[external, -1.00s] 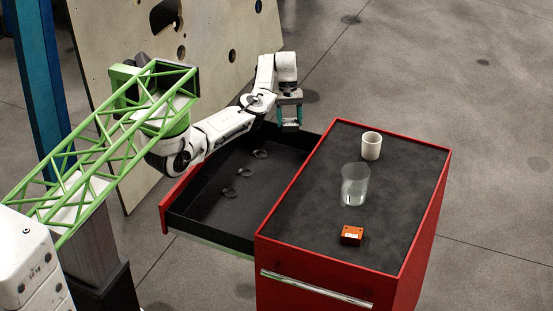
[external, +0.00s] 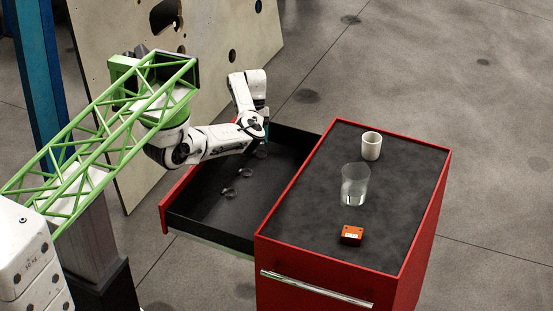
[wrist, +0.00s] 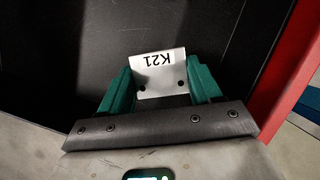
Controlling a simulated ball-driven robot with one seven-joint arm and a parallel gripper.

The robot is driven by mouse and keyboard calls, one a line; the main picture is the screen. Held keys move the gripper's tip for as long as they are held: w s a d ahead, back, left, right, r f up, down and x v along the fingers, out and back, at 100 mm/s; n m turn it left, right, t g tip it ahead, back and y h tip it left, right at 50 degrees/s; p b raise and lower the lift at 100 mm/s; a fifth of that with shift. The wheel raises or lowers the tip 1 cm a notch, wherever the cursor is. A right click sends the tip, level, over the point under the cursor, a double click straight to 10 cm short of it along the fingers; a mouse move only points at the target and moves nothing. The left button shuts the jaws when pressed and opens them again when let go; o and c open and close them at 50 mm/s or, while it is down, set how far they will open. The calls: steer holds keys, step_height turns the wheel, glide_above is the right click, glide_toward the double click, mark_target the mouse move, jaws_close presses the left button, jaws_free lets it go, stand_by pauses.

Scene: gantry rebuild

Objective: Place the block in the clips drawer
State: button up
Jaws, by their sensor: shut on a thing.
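My gripper (wrist: 160,82) has two teal fingers shut on a pale grey metal block (wrist: 161,72) marked K21, with two dark holes. In the external view my gripper (external: 265,130) hangs at the far end of the open clips drawer (external: 262,190), close to its back wall and near a clip. The block is hidden there by the arm and fingers. The drawer has a black inside, a red front, and several small ring-like clips (external: 229,192) on its floor. In the wrist view the dark drawer floor (wrist: 60,45) lies behind the block; the block's gap to it cannot be told.
The red cabinet (external: 340,275) stands right of the drawer. On its black top are a white cup (external: 371,146), a clear glass (external: 354,185) and an orange block (external: 351,235). A holed panel (external: 120,60) stands behind my arm. The drawer's near right floor is clear.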

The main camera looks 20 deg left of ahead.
steer(key=n, duration=0.1)
steer(key=a+r+n+h+p, duration=0.1)
steer(key=n, duration=0.1)
steer(key=shift+w+a+r+t, duration=0.1)
steer(key=shift+w+r+t, duration=0.1)
steer(key=shift+t, duration=0.2)
steer(key=s+a+r+n+t+p, duration=0.35)
steer(key=r+n+t+p, duration=0.35)
steer(key=n, duration=0.9)
steer(key=s+d+n+p, duration=0.1)
steer(key=s+d, duration=0.4)
steer(key=s, duration=0.5)
steer(key=s+d+n+p, duration=0.15)
steer(key=s+d, duration=0.25)
steer(key=s, duration=0.5)
steer(key=s+d+p, duration=0.2)
steer(key=s+d, duration=0.3)
steer(key=s, duration=0.5)
glide_above(266, 190)
steer(key=s+a, duration=0.1)
steer(key=shift+g, duration=0.3)
step_height(266, 190, down, 10)
steer(key=shift+r+p, duration=0.15)
steer(key=shift+p, duration=0.15)
steer(key=shift+f, duration=1.55)
